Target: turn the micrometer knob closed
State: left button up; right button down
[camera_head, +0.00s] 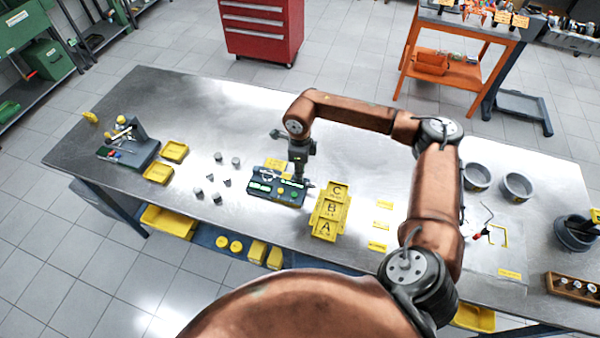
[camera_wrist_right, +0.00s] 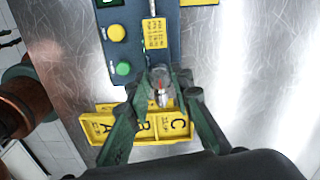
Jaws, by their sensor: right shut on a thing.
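The micrometer knob (camera_wrist_right: 160,84) is a small silver cylinder with a red mark, at the end of a dark gauge box (camera_wrist_right: 134,45) in the right wrist view. My right gripper (camera_wrist_right: 162,96) has its green fingers around the knob and is shut on it. In the head view my right gripper (camera_head: 298,178) points down at the right end of the gauge box (camera_head: 262,190), and hides the knob there. The box has displays, a yellow button (camera_wrist_right: 116,33) and a green button (camera_wrist_right: 123,68). My left gripper is not in view.
Yellow trays marked A (camera_head: 324,229), B (camera_head: 331,209) and C (camera_head: 338,190) stand close to the right of the box. Several small grey parts (camera_head: 216,198) lie to its left. The metal bench behind the box is largely clear.

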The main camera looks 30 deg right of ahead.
jog(key=shift+d, duration=0.1)
jog(key=c, duration=1.7)
grip_release()
notch_tip(320, 180, up, 12)
jog(key=shift+r, duration=0.1)
